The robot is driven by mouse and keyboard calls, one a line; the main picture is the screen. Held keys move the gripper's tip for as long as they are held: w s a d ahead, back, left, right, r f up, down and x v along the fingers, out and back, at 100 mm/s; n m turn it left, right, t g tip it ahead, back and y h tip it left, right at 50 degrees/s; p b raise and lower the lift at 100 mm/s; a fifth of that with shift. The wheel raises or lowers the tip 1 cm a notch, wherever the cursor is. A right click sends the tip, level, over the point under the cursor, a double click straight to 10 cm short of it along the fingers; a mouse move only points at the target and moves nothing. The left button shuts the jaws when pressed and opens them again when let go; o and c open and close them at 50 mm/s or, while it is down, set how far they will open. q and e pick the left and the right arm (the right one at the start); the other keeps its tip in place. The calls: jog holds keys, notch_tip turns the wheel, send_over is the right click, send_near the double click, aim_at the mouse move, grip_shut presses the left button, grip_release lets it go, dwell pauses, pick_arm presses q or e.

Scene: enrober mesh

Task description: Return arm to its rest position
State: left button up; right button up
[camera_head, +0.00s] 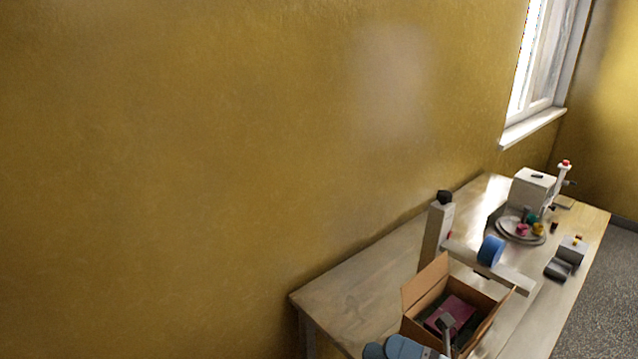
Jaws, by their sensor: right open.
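My right arm comes in at the bottom edge, with blue-grey links. Its gripper (447,323) is small in the picture and overlaps the open cardboard box (411,291) on the table. The gripper is open, and I see nothing held in it. Whether it touches the box or what lies in it cannot be told. My left gripper is not in view.
A wooden table (345,290) stands along the yellow wall; its left end is bare. A pale upright stand (437,235) with a blue roll (491,251) is behind the box. A plate (507,230), white machine (532,188) and grey device (558,268) stand farther right.

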jog(key=d+f+m+t+h, duration=0.4)
jog(key=f+m+t+h, duration=0.45)
jog(key=m, duration=0.85)
jog(key=s+d+f+m+g+h, duration=0.2)
jog(key=s+f+m+h, duration=0.2)
jog(key=s+f+m, duration=0.2)
jog(key=s+d+f+m+g+h, duration=0.3)
jog(key=s+f+m+h, duration=0.2)
jog(key=f+m, duration=0.5)
notch_tip(320, 180, down, 4)
jog(key=shift+s+d+f+m, duration=0.15)
jog(key=shift+s+m, duration=0.25)
jog(key=shift+s, duration=0.55)
